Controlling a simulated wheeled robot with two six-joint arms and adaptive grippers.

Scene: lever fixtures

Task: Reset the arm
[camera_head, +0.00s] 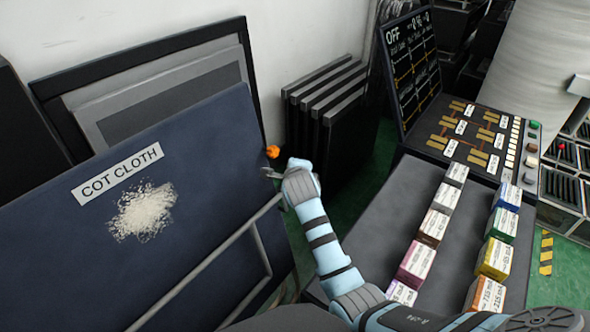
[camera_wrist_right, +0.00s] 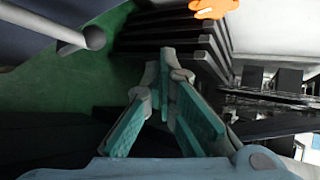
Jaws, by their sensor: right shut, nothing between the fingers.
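My right arm reaches up from the lower right in the head view. Its gripper (camera_head: 272,173) is beside the right edge of the dark blue cot cloth panel (camera_head: 60,240), just below a small orange object (camera_head: 272,151). In the right wrist view the fingers of the right gripper (camera_wrist_right: 167,58) come together at the tips, shut with nothing between them. The orange object (camera_wrist_right: 212,8) shows there beyond the fingertips at the top edge, apart from them. My left gripper is not in view.
A grey rail (camera_head: 205,264) runs in front of the cloth panel. Dark upright panels (camera_head: 325,110) stand behind the gripper. A grey table (camera_head: 375,220) with several coloured boxes and a switch panel (camera_head: 470,137) marked OFF are at right. Green floor shows between.

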